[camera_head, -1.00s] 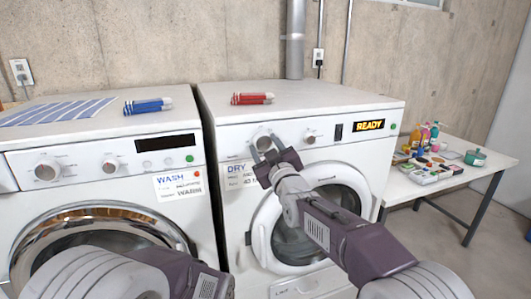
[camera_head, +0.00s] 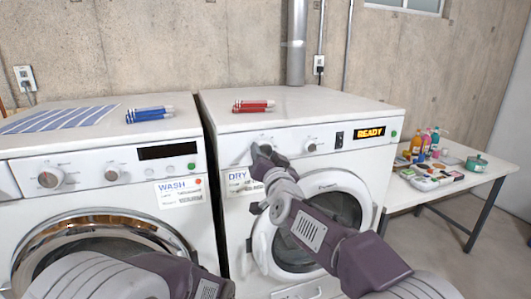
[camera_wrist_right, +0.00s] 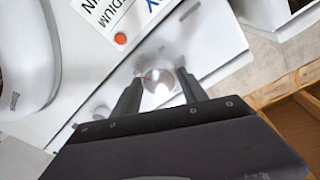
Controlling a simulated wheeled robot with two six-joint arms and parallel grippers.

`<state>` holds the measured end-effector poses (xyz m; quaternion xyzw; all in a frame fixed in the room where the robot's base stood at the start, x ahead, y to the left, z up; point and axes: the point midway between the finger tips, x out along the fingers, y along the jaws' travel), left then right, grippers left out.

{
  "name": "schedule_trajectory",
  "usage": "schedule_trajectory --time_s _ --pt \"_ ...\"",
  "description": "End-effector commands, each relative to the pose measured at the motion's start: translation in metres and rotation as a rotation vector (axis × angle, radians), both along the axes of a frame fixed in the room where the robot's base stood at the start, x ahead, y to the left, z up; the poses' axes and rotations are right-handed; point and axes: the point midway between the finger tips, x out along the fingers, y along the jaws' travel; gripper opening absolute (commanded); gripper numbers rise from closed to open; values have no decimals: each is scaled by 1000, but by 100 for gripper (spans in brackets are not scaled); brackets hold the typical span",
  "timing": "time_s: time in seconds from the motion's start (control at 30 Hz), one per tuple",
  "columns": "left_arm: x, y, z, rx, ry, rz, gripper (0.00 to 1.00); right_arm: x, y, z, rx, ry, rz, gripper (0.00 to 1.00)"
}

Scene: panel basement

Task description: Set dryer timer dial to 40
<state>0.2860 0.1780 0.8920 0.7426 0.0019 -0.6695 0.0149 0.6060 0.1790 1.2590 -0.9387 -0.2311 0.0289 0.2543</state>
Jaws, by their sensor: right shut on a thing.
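The white dryer (camera_head: 228,150) stands at centre, with READY lit on its display (camera_head: 368,132). Its timer dial, the large left knob, is mostly hidden behind my right gripper (camera_head: 262,152) in the head view. In the right wrist view the round metallic dial (camera_wrist_right: 160,80), with a short red mark, sits between the two fingers (camera_wrist_right: 160,98). My right gripper is shut on it. The numbers around the dial cannot be read. My left forearm shows at the lower left, but its gripper is out of view.
A smaller knob (camera_head: 311,147) sits right of the dial. The DRY label (camera_head: 240,182) is below left and the dryer's round door (camera_head: 345,188) below. The washer (camera_head: 20,180) stands at left. A table (camera_head: 455,190) with bottles stands at right.

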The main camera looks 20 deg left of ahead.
Motion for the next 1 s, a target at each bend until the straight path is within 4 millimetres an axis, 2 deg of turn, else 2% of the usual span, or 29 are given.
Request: schedule_trajectory --time_s 0.5,1.0 --pt "0 0 11 0 0 0 36 0 -1 3 307 204 -1 10" --pt "0 0 13 0 0 0 36 0 -1 3 389 259 -2 10"
